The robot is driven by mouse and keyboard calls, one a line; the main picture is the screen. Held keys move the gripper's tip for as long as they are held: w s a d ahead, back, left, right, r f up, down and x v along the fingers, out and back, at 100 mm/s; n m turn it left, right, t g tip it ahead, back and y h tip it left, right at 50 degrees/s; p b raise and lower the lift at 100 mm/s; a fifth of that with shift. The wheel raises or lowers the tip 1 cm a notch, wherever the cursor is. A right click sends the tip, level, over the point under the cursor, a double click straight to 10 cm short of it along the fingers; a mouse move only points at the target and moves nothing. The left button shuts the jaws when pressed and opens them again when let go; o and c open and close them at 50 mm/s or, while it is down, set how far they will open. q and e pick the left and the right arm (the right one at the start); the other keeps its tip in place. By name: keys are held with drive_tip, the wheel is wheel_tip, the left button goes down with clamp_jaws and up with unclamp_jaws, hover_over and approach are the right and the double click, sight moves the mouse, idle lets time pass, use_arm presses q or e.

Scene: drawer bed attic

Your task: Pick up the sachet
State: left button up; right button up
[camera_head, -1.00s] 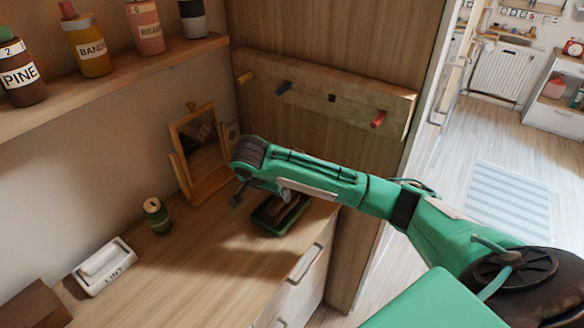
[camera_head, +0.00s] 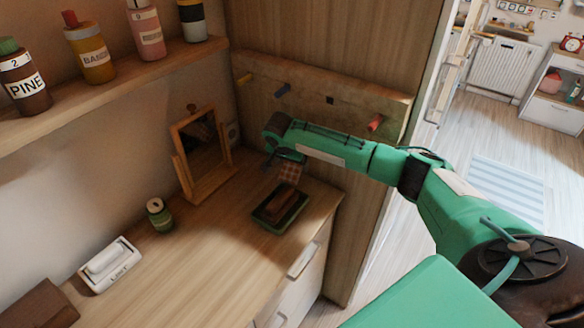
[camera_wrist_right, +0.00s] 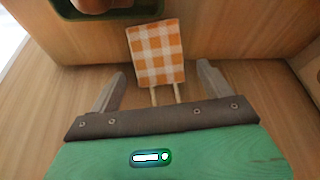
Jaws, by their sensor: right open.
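The sachet (camera_wrist_right: 155,48) is a small orange-and-white checked pouch with two pale strips at its near end. In the right wrist view it shows between and beyond the fingertips of my right gripper (camera_wrist_right: 161,72), which is open and empty, with a gap on either side. In the head view the sachet (camera_head: 291,172) shows just below my right gripper (camera_head: 270,161), near the back corner of the wooden top. I cannot tell whether it rests on the top or hangs. My left gripper is out of view.
A dark green tray (camera_head: 299,214) holding a brown block lies in front of the sachet. A framed mirror (camera_head: 201,150) stands to the left. A peg rail (camera_head: 345,107) is on the panel behind. A green can (camera_head: 160,215) and a white lint box (camera_head: 110,265) stand farther left.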

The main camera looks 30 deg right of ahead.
sight(291, 166)
drive_tip(key=shift+x, duration=1.6)
drive_tip(key=shift+r, duration=0.1)
drive_tip(key=shift+c, duration=0.4)
drive_tip(key=c, duration=1.1)
drive_tip(key=shift+o, duration=0.2)
